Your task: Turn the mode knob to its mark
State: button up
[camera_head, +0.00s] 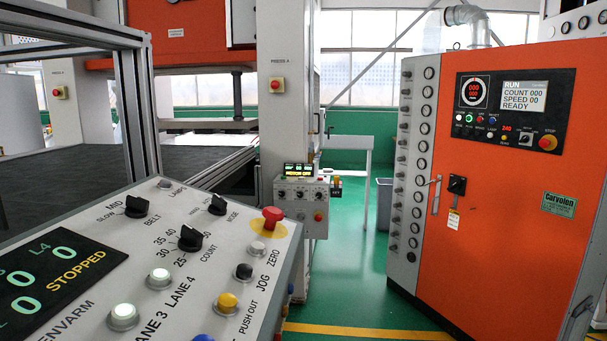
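The mode knob (217,206) is a small black knob near the far edge of the sloping grey control panel (90,215). The word MODE is printed at its right, with small position labels at its left and above. The labels are partly hidden or too small to read surely, and I cannot tell which one its pointer faces. My gripper is not in view.
A black belt knob (136,207) and a black count knob (190,240) are on the same panel. A red mushroom button (271,217) stands up close right of the mode knob. An orange cabinet (505,190) stands at right; green floor (350,275) lies between.

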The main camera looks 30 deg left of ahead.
aim_at(219, 206)
jog(key=i, duration=1.45)
jog(key=u, duration=2.95)
